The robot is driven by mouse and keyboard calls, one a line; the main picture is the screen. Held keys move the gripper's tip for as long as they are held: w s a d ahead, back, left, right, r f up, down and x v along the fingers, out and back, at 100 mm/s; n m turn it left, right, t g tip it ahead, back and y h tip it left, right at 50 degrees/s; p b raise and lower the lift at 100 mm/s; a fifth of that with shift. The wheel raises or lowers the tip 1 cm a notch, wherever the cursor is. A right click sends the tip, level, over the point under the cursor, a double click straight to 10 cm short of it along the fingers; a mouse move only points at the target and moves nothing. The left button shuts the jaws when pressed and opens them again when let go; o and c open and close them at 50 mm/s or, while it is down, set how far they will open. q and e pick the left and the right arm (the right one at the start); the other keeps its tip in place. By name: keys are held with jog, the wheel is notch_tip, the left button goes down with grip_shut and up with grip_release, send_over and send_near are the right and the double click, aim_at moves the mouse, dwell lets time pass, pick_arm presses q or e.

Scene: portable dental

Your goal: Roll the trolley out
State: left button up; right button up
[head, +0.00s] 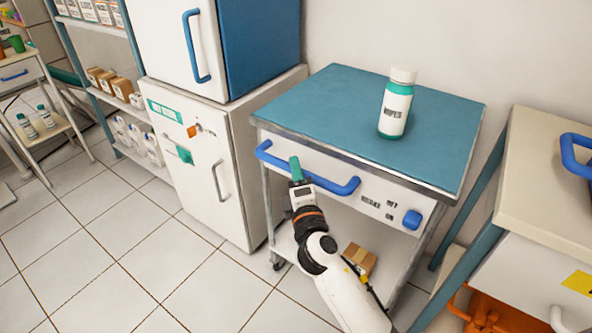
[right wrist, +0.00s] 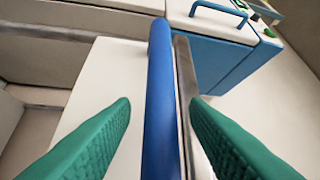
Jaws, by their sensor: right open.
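The trolley (head: 440,130) has a teal top, a white front panel and castors, and stands against the wall. Its blue bar handle (head: 335,187) runs along the front. A blue knob (head: 412,219) sits at the panel's right, by small lettering that seems to read off and on. My right gripper (head: 297,170) is at the handle, with its green fingers open. In the right wrist view the blue handle (right wrist: 160,95) runs between the two fingers, with a gap on each side. My left gripper is not in view.
A wipes bottle (head: 396,105) stands upright on the trolley top. A cardboard box (head: 360,258) is on its lower shelf. A white cabinet (head: 190,150) stands close on the left, a cream-topped unit (head: 545,185) on the right. Tiled floor (head: 130,250) in front is clear.

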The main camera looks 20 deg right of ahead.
jog(key=shift+w+d+r, duration=0.1)
jog(key=shift+w, duration=0.4)
jog(key=c, duration=0.9)
